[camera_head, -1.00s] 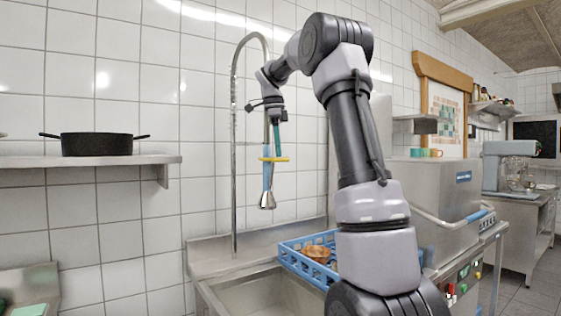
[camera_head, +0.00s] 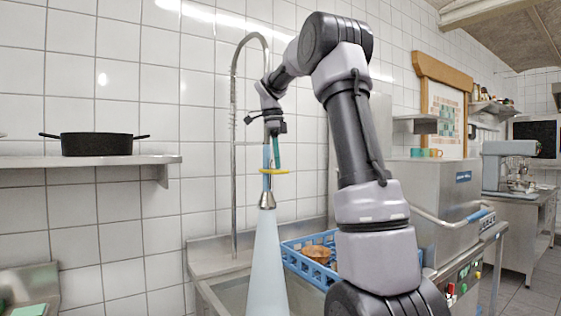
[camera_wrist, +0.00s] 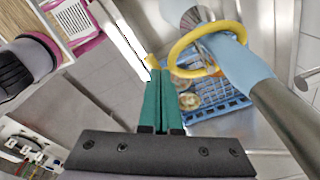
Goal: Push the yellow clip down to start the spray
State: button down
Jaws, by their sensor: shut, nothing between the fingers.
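The yellow clip (camera_head: 274,171) is a loop around the blue handle of the hanging spray head (camera_head: 267,200). In the wrist view the yellow clip (camera_wrist: 183,50) stands at my fingertips, beside the light blue handle (camera_wrist: 240,60). My gripper (camera_head: 276,165) is shut with its green fingers pointing down, and the tips are at the clip, seemingly touching it. In the wrist view my gripper (camera_wrist: 158,72) shows both fingers together with nothing between them. A pale cone of water (camera_head: 266,270) comes down from the nozzle into the sink.
A blue dish rack (camera_head: 300,262) with brown bowls (camera_head: 317,253) stands right of the sink (camera_head: 225,290). A steel dishwasher (camera_head: 435,200) is farther right. A curved steel faucet pipe (camera_head: 234,150) rises left of my gripper. A black pot (camera_head: 97,144) sits on the left shelf.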

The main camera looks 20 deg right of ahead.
jog(key=a, duration=0.1)
jog(key=w+a+r, duration=0.1)
jog(key=shift+w+a, duration=0.1)
jog(key=shift+a, duration=0.2)
jog(key=shift+d, duration=0.1)
notch_tip(320, 180, up, 11)
jog(key=a, duration=0.1)
jog(key=shift+w+f, duration=0.15)
dwell(0.5)
